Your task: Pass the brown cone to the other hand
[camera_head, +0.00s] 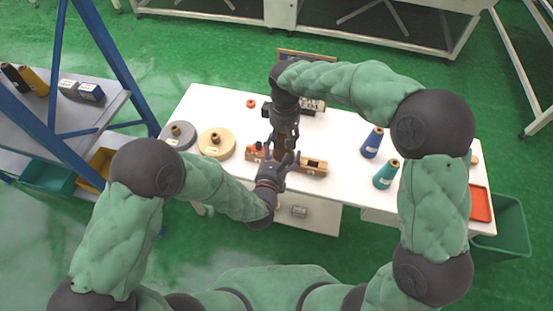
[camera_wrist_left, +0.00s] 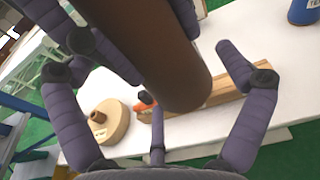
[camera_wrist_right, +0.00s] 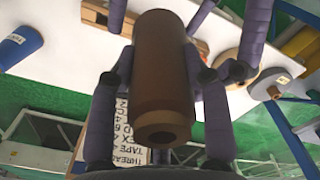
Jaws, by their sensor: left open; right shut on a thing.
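The brown cone (camera_wrist_right: 163,75) is held by my right gripper (camera_wrist_right: 160,45), whose purple fingers close along both its sides in the right wrist view. In the left wrist view the cone (camera_wrist_left: 160,60) reaches down between the spread fingers of my left gripper (camera_wrist_left: 150,65). The left fingers stand open around its near end, and clear gaps show at the right finger and the lower finger. In the head view my left gripper (camera_head: 268,166) is just below my right gripper (camera_head: 284,150), over the table. The cone is mostly hidden there by the grippers.
A wooden rack (camera_head: 312,168) lies under the grippers on the white table (camera_head: 340,150). A blue cone (camera_head: 371,144) and teal cone (camera_head: 385,176) stand right; two round spools (camera_head: 214,145) lie left. A lettered sign (camera_wrist_right: 128,130) is behind. A blue-framed shelf (camera_head: 100,110) borders the left.

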